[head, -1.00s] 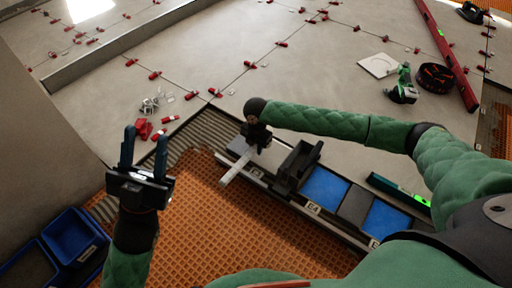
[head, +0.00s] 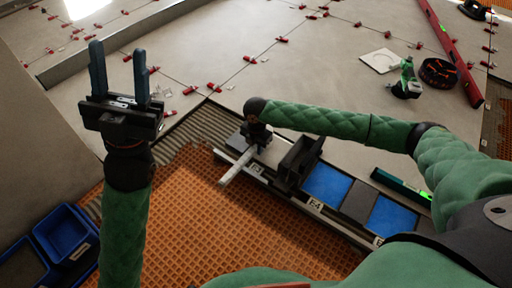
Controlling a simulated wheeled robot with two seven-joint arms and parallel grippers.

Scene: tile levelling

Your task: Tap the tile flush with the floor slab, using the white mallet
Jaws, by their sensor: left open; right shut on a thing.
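My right gripper (head: 256,138) is over the left end of a dark rack and is shut on a pale bar-shaped thing (head: 237,167), which looks like the white mallet. The bar sticks out over the rack's near edge; the gripper hides the rest. My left gripper (head: 118,50) is open and empty, fingers pointing up, in front of the floor at the left. The floor slab (head: 310,80) is large grey tiles with red clips along the joints. I cannot tell which tile stands proud.
The rack (head: 345,234) holds blue and dark pads, with a green level (head: 401,188) behind it. Blue bins (head: 66,232) are at lower left, orange matting (head: 200,220) in front. A red straightedge (head: 449,50), a green tool (head: 408,80) and a pale square (head: 380,60) lie farther back.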

